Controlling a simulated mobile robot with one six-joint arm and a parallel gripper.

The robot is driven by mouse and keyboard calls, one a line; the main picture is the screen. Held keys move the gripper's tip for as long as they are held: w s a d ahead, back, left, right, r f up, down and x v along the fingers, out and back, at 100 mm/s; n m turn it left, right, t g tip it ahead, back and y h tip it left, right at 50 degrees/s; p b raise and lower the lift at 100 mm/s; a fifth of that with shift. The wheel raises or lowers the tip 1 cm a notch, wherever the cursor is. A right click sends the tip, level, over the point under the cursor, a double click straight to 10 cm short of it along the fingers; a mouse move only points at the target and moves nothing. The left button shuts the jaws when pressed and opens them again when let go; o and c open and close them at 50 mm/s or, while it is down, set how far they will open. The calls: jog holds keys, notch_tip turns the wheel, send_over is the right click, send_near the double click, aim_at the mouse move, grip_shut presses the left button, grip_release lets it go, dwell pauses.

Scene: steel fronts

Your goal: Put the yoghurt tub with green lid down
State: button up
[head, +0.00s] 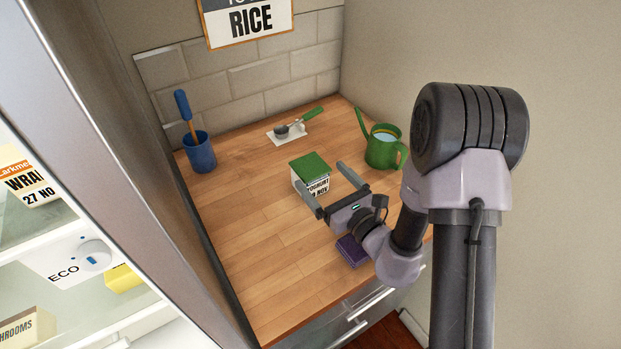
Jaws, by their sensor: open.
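The yoghurt tub (312,184) is white with dark print and a square green lid (310,166). It stands upright on the wooden counter (246,234), near the middle. My gripper (327,184) is open, with its fingers spread and pointing toward the back of the counter. One finger is at the tub's lower left side and the other is to its right. The tub is between or just beyond the fingertips; I cannot tell whether a finger touches it. My gripper hides part of the tub's lower front.
A green watering can (383,148) stands right of the tub. A green-handled utensil (299,122) rests on a white holder (287,135) behind. A blue cup (200,155) is back left. A purple item (351,250) lies under my gripper. An open fridge (50,250) is left. The counter's left-front is clear.

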aim_at(314, 169)
jog(key=x, duration=0.4)
jog(key=shift+a+f, duration=0.15)
jog(key=shift+a, duration=0.15)
jog(key=shift+d, duration=0.1)
grip_shut()
